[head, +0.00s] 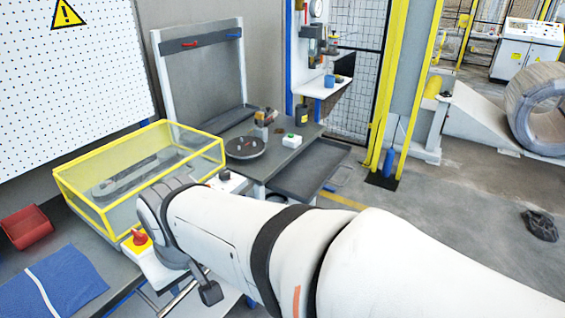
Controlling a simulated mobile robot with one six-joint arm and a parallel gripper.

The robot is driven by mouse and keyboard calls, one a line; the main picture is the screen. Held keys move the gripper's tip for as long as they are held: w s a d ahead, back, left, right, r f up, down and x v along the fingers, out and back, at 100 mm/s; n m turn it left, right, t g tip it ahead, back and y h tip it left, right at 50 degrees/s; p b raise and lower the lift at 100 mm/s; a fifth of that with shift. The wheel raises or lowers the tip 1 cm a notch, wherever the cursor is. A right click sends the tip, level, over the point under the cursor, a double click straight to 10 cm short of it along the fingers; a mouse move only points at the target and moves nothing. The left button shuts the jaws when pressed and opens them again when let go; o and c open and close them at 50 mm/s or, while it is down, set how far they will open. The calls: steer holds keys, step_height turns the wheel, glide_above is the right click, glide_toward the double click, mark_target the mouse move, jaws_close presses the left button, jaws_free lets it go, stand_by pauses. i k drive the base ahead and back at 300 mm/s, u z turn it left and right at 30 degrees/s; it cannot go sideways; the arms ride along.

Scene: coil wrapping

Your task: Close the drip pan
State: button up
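The drip pan (316,168) looks to be the shallow dark grey tray sticking out from the right side of the grey workbench, below its top. It is pulled out, and its inside looks empty. My white arm crosses the foreground and covers what lies below the pan's near side. The arm's wrist is at the left, in front of the yellow-framed box. A dark piece at its end, likely part of my gripper (210,292), points down, well left of the pan and apart from it. Its fingers are not clear.
The yellow-framed clear box (140,172) stands on the left bench, with a red bin (27,227) and blue cloth (52,284) nearby. Floor right of the pan is mostly clear.

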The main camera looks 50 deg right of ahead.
mark_target(305, 175)
steer(key=u, duration=0.05)
steer(key=k, duration=0.65)
steer(key=z, duration=1.65)
steer(key=i, duration=1)
steer(key=z, duration=0.45)
steer(key=k, duration=0.2)
steer(key=u, duration=0.9)
steer(key=i, duration=1.15)
steer(key=z, duration=0.35)
